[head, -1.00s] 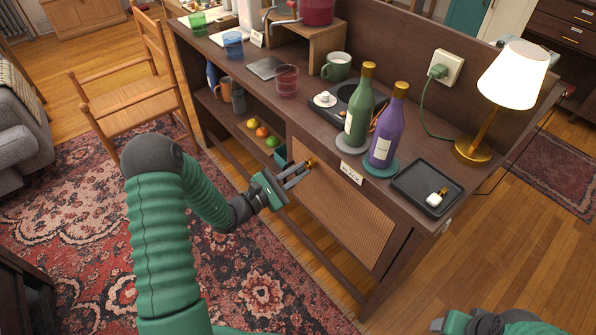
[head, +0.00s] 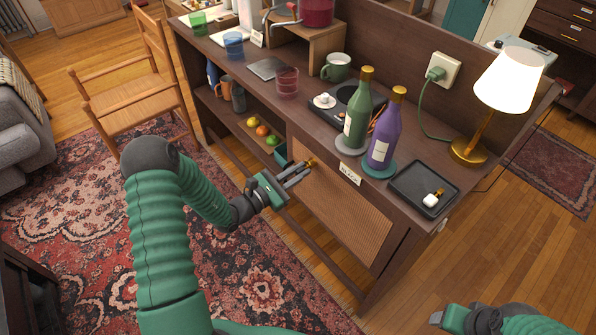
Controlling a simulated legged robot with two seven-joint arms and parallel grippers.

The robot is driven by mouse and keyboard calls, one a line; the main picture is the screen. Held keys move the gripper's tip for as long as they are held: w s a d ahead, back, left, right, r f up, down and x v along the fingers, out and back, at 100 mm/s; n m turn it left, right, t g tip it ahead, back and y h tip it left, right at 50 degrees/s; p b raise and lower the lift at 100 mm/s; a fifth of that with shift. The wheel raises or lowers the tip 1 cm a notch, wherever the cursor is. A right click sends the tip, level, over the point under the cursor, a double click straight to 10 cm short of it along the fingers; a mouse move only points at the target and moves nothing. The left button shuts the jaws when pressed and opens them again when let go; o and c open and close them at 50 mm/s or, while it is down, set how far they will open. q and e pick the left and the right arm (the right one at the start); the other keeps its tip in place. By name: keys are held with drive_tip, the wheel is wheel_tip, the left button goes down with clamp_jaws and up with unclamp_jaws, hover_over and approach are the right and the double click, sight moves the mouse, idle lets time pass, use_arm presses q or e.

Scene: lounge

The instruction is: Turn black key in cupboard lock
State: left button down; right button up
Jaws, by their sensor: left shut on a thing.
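The cupboard (head: 340,215) has a woven front panel below the wooden counter. A small brass lock (head: 311,161) sits at the panel's upper left corner. My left gripper (head: 304,171) reaches it from the left, its fingertips right at the lock. It is shut on the black key, which is too small and too covered by the fingers to make out. The key's angle cannot be told. My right gripper (head: 438,319) shows only in part at the bottom right, away from the cupboard, and its jaws are unclear.
On the counter above the lock stand a green bottle (head: 356,115), a purple bottle (head: 384,135), a black tray (head: 424,188) and a lamp (head: 508,80). A label (head: 350,174) hangs on the counter's edge. An open shelf with fruit (head: 262,131) lies left of the panel.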

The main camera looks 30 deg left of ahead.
use_arm(q)
drive_tip(key=shift+s+d+f+n+p, duration=0.1)
drive_tip(key=shift+d+n+p, duration=0.1)
drive_tip(key=shift+n+p, duration=0.4)
drive_tip(key=shift+d+f+n+p, duration=0.1)
drive_tip(key=shift+d+n+p, duration=0.1)
drive_tip(key=shift+n+p, duration=0.4)
drive_tip(key=c, duration=1.5)
unclamp_jaws()
drive_tip(key=shift+f, duration=0.1)
drive_tip(key=shift+o, duration=0.8)
drive_tip(key=shift+r, duration=0.2)
drive_tip(key=shift+w+a, duration=0.2)
drive_tip(key=shift+a, duration=0.05)
drive_tip(key=shift+w, duration=0.1)
drive_tip(key=o, duration=0.4)
